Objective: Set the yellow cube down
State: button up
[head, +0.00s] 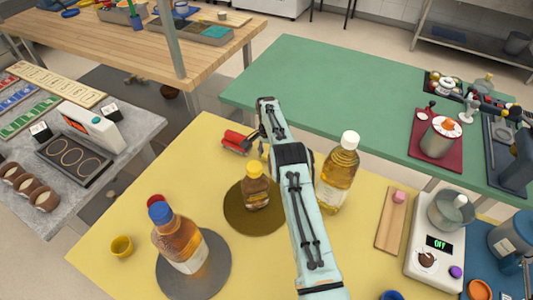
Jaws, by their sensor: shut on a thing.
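My arm reaches in from the bottom edge over the yellow tabletop (195,145). My gripper (263,148) is at the far part of this table, mostly hidden by my own arm links. A small yellow patch shows at it, which I take to be the yellow cube (264,152); its shape and faces are mostly hidden. My gripper is shut on it. I cannot tell from this view how high it is above the tabletop.
A red object (237,141) lies just left of my gripper. A small amber bottle (255,186) stands on a dark round mat (235,215) nearer me. A tall white-capped bottle (339,172) stands right of my arm, an orange bottle (180,240) to the left.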

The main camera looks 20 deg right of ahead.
aim_at(266, 154)
jog(key=o, duration=0.9)
jog(key=shift+f, duration=0.1)
jog(key=shift+c, duration=0.2)
notch_tip(266, 154, up, 13)
jog(key=s+a+r+n, duration=0.35)
jog(key=s+r, duration=0.45)
jog(key=r, duration=0.3)
jog(key=s+a+r+n, duration=0.2)
jog(key=s+a+r, duration=0.1)
jog(key=s, duration=0.8)
jog(key=s+a+r+n, duration=0.2)
jog(key=s, duration=0.8)
jog(key=s+a+f+n, duration=0.2)
jog(key=s+f, duration=0.2)
jog(key=s, duration=0.8)
jog(key=shift+s+f+n+y, duration=0.2)
jog(key=shift+s+n+y, duration=0.05)
jog(key=shift+n+y, duration=0.15)
